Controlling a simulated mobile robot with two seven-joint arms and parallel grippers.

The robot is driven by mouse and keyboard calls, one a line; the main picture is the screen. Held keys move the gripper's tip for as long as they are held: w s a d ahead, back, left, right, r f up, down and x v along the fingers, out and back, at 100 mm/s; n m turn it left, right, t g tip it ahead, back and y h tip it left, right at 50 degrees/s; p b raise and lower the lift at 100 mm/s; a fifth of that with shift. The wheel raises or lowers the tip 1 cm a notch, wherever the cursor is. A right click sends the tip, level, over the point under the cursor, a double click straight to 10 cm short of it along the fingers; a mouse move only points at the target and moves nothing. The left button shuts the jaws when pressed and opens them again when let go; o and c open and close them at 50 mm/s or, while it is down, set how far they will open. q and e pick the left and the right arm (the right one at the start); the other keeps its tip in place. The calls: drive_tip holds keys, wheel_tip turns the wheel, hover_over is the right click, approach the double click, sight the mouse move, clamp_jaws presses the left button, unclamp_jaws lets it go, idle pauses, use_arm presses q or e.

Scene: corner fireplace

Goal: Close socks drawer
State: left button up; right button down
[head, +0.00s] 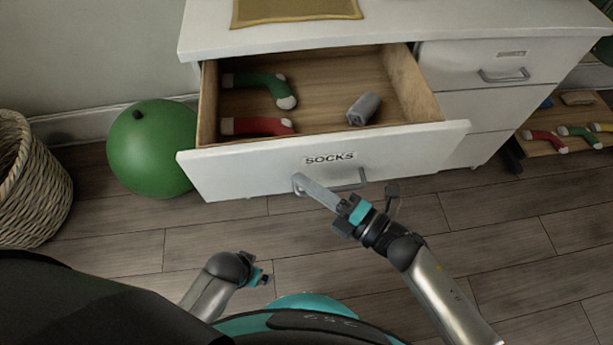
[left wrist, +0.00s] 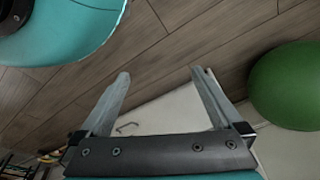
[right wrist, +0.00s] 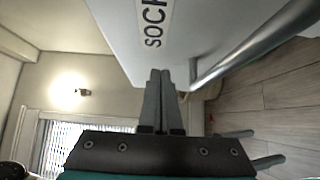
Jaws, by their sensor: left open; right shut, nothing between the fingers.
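The socks drawer (head: 250,172) of the white dresser is pulled open, its white front labelled SOCKS. Inside lie a green sock (head: 262,84), a red sock (head: 258,126) and a rolled grey sock (head: 364,108). My right gripper (head: 300,183) is shut and empty, its fingertips at the drawer front by the left end of the bar handle (head: 350,182). In the right wrist view the shut fingers (right wrist: 158,75) are beside the handle (right wrist: 255,45), not around it; contact cannot be told. My left gripper (left wrist: 160,75) is open and empty, low in front of the dresser.
A green balloon (head: 150,148) is on the floor left of the drawer, near a wicker basket (head: 30,185). More white drawers (head: 490,62) are on the right, shut. A low wooden shelf (head: 540,147) with several small socks stands at far right. Floor before the drawer is clear.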

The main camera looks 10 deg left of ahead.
use_arm(q)
drive_tip(key=shift+w+d+r, duration=0.15)
drive_tip(key=shift+r, duration=0.3)
use_arm(e)
drive_tip(key=shift+w+a, duration=0.25)
drive_tip(key=shift+w, duration=0.5)
